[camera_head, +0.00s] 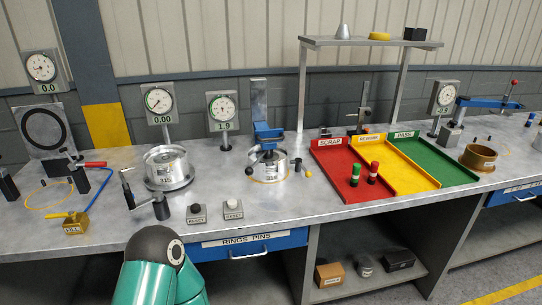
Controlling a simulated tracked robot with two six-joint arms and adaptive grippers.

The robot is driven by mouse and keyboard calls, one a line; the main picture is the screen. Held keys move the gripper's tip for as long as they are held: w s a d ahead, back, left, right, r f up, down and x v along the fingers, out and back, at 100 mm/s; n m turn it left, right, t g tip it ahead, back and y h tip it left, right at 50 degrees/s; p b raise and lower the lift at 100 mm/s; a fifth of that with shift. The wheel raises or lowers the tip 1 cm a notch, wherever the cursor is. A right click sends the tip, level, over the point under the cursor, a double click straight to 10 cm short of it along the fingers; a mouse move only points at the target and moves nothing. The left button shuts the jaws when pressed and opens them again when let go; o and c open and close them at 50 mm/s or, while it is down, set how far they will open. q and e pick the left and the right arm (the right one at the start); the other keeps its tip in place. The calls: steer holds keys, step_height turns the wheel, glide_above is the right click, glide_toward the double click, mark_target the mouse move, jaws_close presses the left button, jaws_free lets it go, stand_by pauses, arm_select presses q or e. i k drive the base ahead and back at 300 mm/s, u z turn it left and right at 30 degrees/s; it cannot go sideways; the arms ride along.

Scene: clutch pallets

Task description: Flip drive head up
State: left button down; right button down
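A blue head (267,131), which looks like the drive head, is at a grey upright post (258,98) in the middle of the bench. It sits low, just above a round metal fixture (270,171) that carries a number label. I cannot tell whether the head touches the fixture. A small black-tipped part (298,161) stands at the fixture's right side. Neither of my grippers is in view. Only a teal and black part of my arm shows at the bottom, in front of the bench edge.
Another round fixture (168,167) stands to the left, with a crank (158,205) in front. Two buttons (233,208) sit near the front edge. Dial gauges (222,110) stand behind.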

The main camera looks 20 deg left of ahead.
mark_target(265, 131)
steer(key=z, duration=0.1)
steer(key=i, duration=0.95)
steer(key=u, duration=0.1)
